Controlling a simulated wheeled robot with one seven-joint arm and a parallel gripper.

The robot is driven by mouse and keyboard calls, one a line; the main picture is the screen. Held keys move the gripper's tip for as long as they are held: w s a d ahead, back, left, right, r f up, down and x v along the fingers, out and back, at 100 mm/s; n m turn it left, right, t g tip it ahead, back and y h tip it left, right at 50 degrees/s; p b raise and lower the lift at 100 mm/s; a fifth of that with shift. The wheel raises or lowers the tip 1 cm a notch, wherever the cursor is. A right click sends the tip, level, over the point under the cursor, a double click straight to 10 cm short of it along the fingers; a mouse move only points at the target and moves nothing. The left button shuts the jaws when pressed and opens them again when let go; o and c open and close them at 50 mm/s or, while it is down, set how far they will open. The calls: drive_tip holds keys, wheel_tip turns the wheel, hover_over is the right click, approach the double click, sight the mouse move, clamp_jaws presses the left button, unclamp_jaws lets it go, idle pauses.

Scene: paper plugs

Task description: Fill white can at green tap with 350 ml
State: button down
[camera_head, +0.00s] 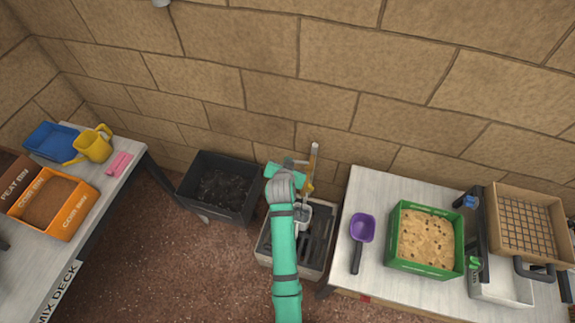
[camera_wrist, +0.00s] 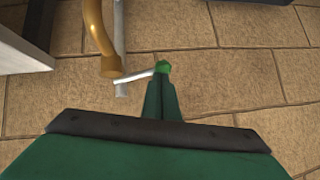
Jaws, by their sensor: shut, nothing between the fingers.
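My gripper (camera_wrist: 162,92) is shut and empty in the wrist view. Its fingertips are at the green knob (camera_wrist: 163,67) on the end of a silver lever (camera_wrist: 134,77); I cannot tell whether they touch it. The lever is beside a curved brass spout (camera_wrist: 99,38). In the head view the brass tap (camera_head: 311,165) rises over the grey sink (camera_head: 263,252), just right of my gripper. A whitish can-like thing (camera_head: 302,214) stands in the sink below the tap, partly hidden by my arm. Its water level cannot be seen.
A black bin (camera_head: 187,191) stands left of the sink. The right table (camera_head: 342,268) holds a purple scoop (camera_head: 362,228), a green crate (camera_head: 459,262) and a sieve box (camera_head: 492,222). The left table holds a yellow watering can (camera_head: 93,147) and an orange bin (camera_head: 70,219).

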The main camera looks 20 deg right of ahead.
drive_tip(key=w+r+v, duration=0.1)
drive_tip(key=v, duration=1)
drive_tip(key=shift+s+d+r, duration=0.2)
drive_tip(key=shift+r, duration=0.25)
drive_tip(key=s+a+f+n+t+y, duration=0.15)
drive_tip(key=s+a, duration=0.25)
drive_tip(key=s, duration=0.5)
drive_tip(key=s+a+f+n+t+y, duration=0.1)
drive_tip(key=s+a+f+n, duration=0.3)
drive_tip(key=s, duration=0.5)
drive_tip(key=s+a+r+n+t, duration=0.1)
drive_tip(key=s+a+r, duration=0.1)
drive_tip(key=s+r, duration=0.3)
drive_tip(key=s+a+r+n+t+y, duration=0.1)
drive_tip(key=s+r, duration=0.4)
drive_tip(key=s, duration=0.8)
drive_tip(key=shift+s+a+r+t, duration=0.25)
drive_tip(key=shift+a+r+t, duration=0.25)
drive_tip(key=shift+a, duration=0.4)
